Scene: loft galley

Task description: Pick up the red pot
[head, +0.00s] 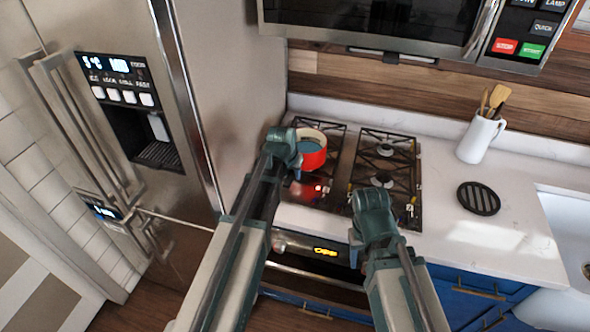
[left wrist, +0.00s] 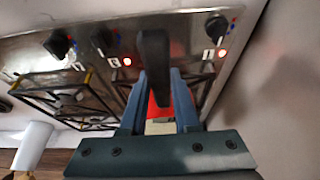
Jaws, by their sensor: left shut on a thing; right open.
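The red pot (head: 313,158), with a pale rim and blue-grey inside, stands over the left side of the stove. My left gripper (head: 287,148) is at the pot's left side. In the left wrist view, my left gripper (left wrist: 156,98) is shut on the pot's dark handle (left wrist: 154,62), which lies between its fingers. A strip of the red pot (left wrist: 157,109) shows behind the handle. I cannot tell whether the pot touches the grate. My right gripper (head: 371,203) is open over the stove's front right, apart from the pot; its fingertips are hardly visible.
The stove (head: 345,165) has black grates and front knobs, with red lights lit. A steel fridge (head: 190,100) stands close on the left. A microwave (head: 375,20) hangs above. A white utensil jug (head: 478,138) and a round black trivet (head: 478,198) stand on the right counter.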

